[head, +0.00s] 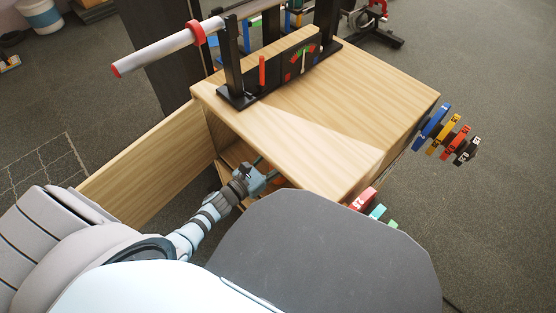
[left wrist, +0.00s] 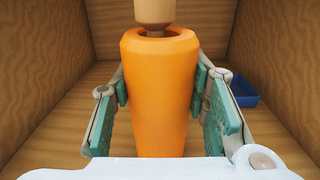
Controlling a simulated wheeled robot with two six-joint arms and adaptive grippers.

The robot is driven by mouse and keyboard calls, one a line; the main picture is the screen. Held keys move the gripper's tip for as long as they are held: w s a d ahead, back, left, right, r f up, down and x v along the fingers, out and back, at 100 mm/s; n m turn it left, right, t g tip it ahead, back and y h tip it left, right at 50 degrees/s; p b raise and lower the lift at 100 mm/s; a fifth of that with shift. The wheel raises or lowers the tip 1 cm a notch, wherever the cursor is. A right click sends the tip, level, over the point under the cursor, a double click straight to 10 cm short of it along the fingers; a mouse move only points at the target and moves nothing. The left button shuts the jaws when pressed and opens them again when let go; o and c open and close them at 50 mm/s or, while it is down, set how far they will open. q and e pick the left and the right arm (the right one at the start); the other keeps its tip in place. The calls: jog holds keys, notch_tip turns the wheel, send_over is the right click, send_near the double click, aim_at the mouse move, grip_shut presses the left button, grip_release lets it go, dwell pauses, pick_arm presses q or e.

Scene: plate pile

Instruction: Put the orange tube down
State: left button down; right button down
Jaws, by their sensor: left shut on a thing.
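The orange tube (left wrist: 160,90) fills the middle of the left wrist view, with its wider rimmed end away from the camera. A light wooden piece (left wrist: 154,12) with a narrower neck meets the tube's open end; I cannot tell how far it goes in. My left gripper (left wrist: 162,100) has its green pads on both sides of the tube and is shut on it. In the head view my left gripper (head: 262,178) reaches inside the open wooden box (head: 350,100), under its top. The tube is mostly hidden there. My right gripper is not in view.
Wooden walls (left wrist: 45,75) close in on both sides and behind. A small blue tray (left wrist: 243,91) lies at the right on the box floor. An open wooden door (head: 150,160) stands left of the box. A black rack (head: 232,70) with a bar is on top.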

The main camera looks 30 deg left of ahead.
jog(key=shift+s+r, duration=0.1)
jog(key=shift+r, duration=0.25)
pick_arm(q)
jog(key=shift+f, duration=0.2)
jog(key=c, duration=0.9)
grip_release()
jog(key=shift+f, duration=0.1)
jog(key=shift+c, duration=0.2)
